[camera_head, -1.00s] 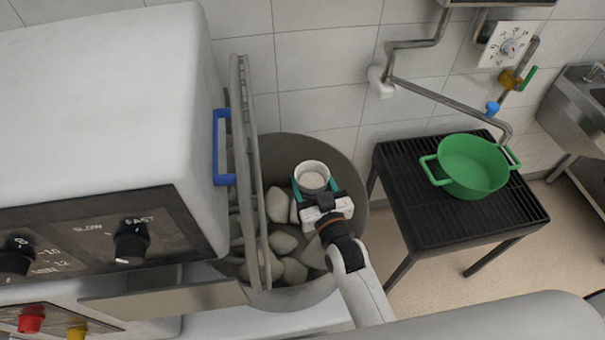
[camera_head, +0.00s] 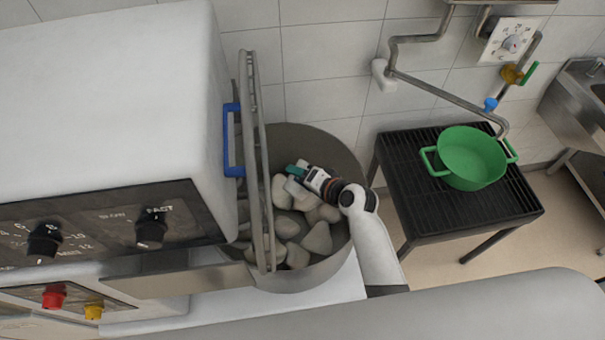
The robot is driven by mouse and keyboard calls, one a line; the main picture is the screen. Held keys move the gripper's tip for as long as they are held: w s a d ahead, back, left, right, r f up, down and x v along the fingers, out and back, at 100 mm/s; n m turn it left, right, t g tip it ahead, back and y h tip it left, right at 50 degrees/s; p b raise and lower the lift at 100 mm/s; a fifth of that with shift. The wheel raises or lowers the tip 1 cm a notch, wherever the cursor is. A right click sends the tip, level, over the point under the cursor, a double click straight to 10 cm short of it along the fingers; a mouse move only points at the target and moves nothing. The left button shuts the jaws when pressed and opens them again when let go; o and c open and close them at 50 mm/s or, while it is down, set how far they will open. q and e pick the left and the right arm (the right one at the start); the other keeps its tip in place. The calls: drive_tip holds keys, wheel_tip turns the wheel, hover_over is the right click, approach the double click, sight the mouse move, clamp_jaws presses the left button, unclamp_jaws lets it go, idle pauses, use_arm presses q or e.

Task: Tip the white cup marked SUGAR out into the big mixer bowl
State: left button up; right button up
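The big mixer bowl (camera_head: 340,157) is grey metal and holds several pale lumps. My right gripper (camera_head: 293,178) is over the bowl, turned on its side with its teal fingers pointing left. It holds the white cup (camera_head: 296,188), which is tilted well over, mouth away from the camera. Only a small pale part of the cup shows below the upper finger; its SUGAR mark and its contents are hidden. My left gripper is not in view.
The upright wire guard (camera_head: 262,165) with a blue handle (camera_head: 227,140) stands just left of the gripper, beside the white mixer head (camera_head: 110,90). A green pot (camera_head: 470,158) stands on a black grill stand (camera_head: 420,205) to the right, under a pipe.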

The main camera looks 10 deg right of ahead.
drive_tip(key=shift+w+d+r+m+g+y, duration=0.2)
drive_tip(key=shift+w+m+g+y, duration=0.05)
drive_tip(key=shift+m+g+y, duration=0.3)
drive_tip(key=shift+w+d+r+m+g+y+p, duration=0.2)
drive_tip(key=shift+m+g+y+p, duration=0.15)
drive_tip(key=shift+m+p, duration=0.15)
drive_tip(key=shift+w+d+r+m+g+y+p, duration=0.1)
drive_tip(key=shift+w+d+m+g+y+p, duration=0.1)
drive_tip(key=shift+m+g+y+p, duration=0.25)
drive_tip(key=shift+w+d+f+m+y, duration=0.1)
drive_tip(key=shift+w+d+m+y, duration=0.1)
drive_tip(key=shift+m+y, duration=0.25)
drive_tip(key=shift+w+d+f+m+g+y, duration=0.1)
drive_tip(key=shift+w+d+m+g+y, duration=0.1)
drive_tip(key=shift+m+g+y, duration=0.25)
drive_tip(key=shift+w+d+m+g+y, duration=0.1)
drive_tip(key=shift+d+m+g+y, duration=0.1)
drive_tip(key=shift+m+g+y, duration=0.25)
